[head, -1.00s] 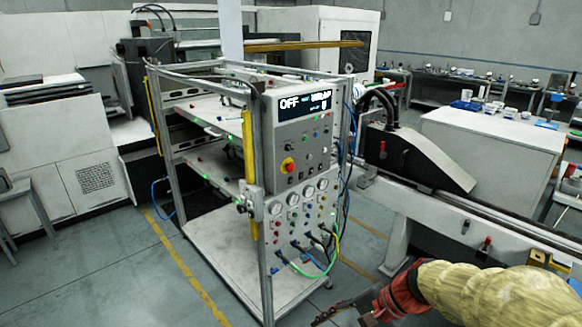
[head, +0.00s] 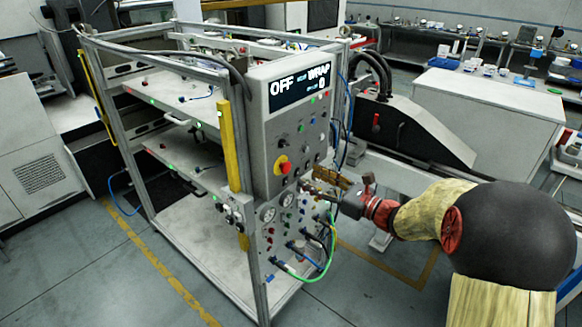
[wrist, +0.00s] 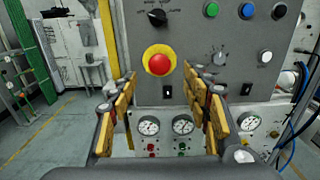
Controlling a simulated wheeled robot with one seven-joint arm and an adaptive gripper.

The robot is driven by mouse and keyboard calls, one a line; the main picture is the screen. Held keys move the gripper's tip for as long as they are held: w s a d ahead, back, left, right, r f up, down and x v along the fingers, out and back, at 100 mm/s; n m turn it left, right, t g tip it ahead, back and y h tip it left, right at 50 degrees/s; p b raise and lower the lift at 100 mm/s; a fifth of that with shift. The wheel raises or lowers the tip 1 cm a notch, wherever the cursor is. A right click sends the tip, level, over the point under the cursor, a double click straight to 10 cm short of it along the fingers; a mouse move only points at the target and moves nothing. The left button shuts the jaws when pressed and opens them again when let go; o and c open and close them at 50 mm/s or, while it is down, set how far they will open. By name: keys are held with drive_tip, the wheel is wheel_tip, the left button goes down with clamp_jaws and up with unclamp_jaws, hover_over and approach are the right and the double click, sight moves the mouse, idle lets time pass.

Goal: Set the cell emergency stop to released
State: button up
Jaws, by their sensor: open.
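The emergency stop (head: 283,164) is a red mushroom button on a yellow round base, low on the grey control panel (head: 262,135). In the wrist view the red button (wrist: 159,65) faces me near the top middle. My gripper (wrist: 160,90) is open and empty, its yellow-padded fingers spread to the left and right below the button, apart from it. In the head view my gripper (head: 308,183) is at the panel's lower front, to the lower right of the button. The display (head: 302,86) above reads OFF and WRAP with a 0.
Below the panel are pressure gauges (wrist: 149,126), small fittings and looped hoses (head: 318,262). A black rotary knob (wrist: 157,17) is above the button. Green (wrist: 211,9), blue and white push buttons sit to its right. The metal frame post (head: 247,200) stands left of the panel.

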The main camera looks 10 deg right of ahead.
sight(289, 168)
drive_tip(key=b+x, duration=0.1)
drive_tip(key=x, duration=0.6)
drive_tip(key=shift+w+a+f, duration=0.1)
drive_tip(key=shift+w+a, duration=0.15)
drive_tip(key=shift+w, duration=0.05)
drive_tip(key=c, duration=0.3)
clamp_jaws()
idle(0.4)
